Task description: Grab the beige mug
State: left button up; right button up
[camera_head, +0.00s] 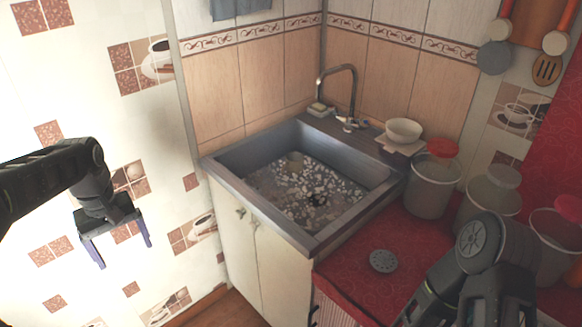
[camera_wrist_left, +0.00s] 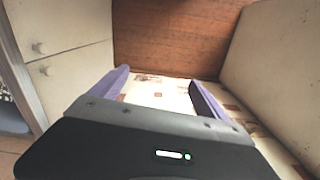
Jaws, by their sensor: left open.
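My left gripper (camera_head: 126,256) hangs at the left of the head view, in front of the tiled wall and well away from the mug. It is open and empty, with its two purple fingers pointing down. In the left wrist view its fingers (camera_wrist_left: 158,76) are apart with nothing between them, and the mug does not show. My right arm (camera_head: 480,265) shows at the lower right, but its fingers are not visible.
A faucet (camera_head: 350,90) rises behind the sink. A pale bowl (camera_head: 403,131) and several lidded jars (camera_head: 432,186) stand to its right. A round grey disc (camera_head: 383,261) lies on the red oilcloth (camera_head: 345,268). A white cabinet (camera_head: 275,268) is below the sink.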

pick_arm(q)
jog(key=shift+f, duration=0.15)
jog(key=s+d+f+m+h, duration=0.1)
jog(key=d+f+m, duration=0.1)
jog(key=d+f, duration=0.65)
jog(key=s+d+f+m+h, duration=0.1)
jog(key=d+f, duration=0.5)
jog(key=f, duration=0.6)
jog(key=s+d+f+m+h, duration=0.1)
jog(key=s+d+f, duration=0.5)
jog(key=s, duration=0.3)
jog(key=s+d+f+m+h, duration=0.1)
jog(key=s+d+f, duration=0.6)
jog(key=s+d, duration=0.2)
jog(key=shift+m+t, duration=0.3)
jog(key=shift+d, duration=0.1)
